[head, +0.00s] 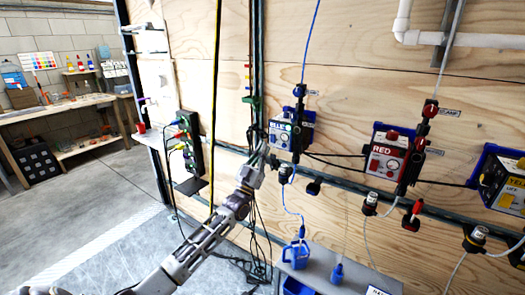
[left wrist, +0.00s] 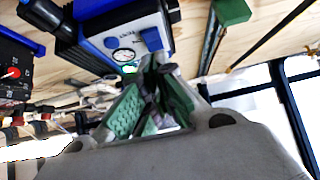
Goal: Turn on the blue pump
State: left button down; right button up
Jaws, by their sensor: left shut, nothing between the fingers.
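The blue pump (head: 285,134) is a box with a white front and blue casing, mounted on the plywood wall in the head view. It also shows at the top of the left wrist view (left wrist: 133,35), with a round gauge (left wrist: 124,55) and a blue knob or switch (left wrist: 151,39) on its face. My left gripper (head: 262,152) is shut and empty at the pump's lower left. In the left wrist view the fingertips (left wrist: 157,66) are close under the pump's face; I cannot tell whether they touch it. My right gripper is not in view.
A red pump (head: 384,158) and a yellow pump (head: 503,186) hang to the right. A dark rail runs below the pumps. Cables hang behind my left arm. A grey shelf (head: 340,280) with blue containers stands below. A workbench (head: 65,108) is at the far left.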

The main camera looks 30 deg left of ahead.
pick_arm(q)
jog(key=f+v, duration=0.1)
jog(key=v, duration=0.9)
jog(key=shift+w+f, duration=0.2)
jog(key=shift+f, duration=0.05)
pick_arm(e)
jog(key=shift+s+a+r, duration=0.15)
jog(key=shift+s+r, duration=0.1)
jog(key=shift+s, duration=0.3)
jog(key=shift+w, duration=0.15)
